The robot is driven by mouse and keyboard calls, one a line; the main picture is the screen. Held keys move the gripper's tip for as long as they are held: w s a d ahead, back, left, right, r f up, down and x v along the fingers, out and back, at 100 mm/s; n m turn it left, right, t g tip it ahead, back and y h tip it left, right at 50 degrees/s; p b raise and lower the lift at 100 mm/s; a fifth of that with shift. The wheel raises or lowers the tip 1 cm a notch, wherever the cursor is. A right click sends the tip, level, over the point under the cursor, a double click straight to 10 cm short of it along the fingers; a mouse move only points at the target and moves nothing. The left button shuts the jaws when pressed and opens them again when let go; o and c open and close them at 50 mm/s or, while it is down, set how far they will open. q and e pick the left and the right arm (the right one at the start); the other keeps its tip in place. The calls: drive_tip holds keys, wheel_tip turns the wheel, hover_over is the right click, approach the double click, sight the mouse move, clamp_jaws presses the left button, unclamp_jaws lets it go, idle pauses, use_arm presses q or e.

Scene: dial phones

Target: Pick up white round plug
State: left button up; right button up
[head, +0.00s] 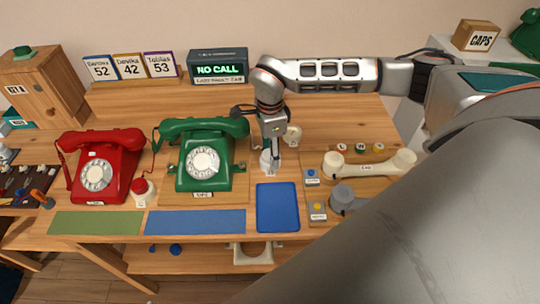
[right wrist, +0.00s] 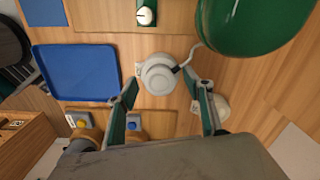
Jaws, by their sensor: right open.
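A white round plug (head: 268,163) stands on the desk just right of the green phone, below my right gripper (head: 271,152). In the right wrist view the white round piece (right wrist: 158,75) shows from above, with a grey, cord-like piece at its upper right. My right gripper (right wrist: 163,90) is open, with one finger on each side of it. I cannot tell whether the fingers touch it. A second, cream round piece (right wrist: 222,106) lies beyond the right finger; it also shows in the head view (head: 293,135). My left gripper is in neither view.
The green phone (head: 203,163) stands close on the left, with a red phone (head: 96,172) farther left. A blue tray (head: 278,206) lies in front. A cream handset (head: 370,163) and a grey round piece (head: 342,197) are at the right. The sign (head: 218,70) reads NO CALL.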

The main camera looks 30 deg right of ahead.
drive_tip(key=c, duration=1.1)
drive_tip(key=shift+o, duration=0.2)
drive_tip(key=shift+r, duration=0.15)
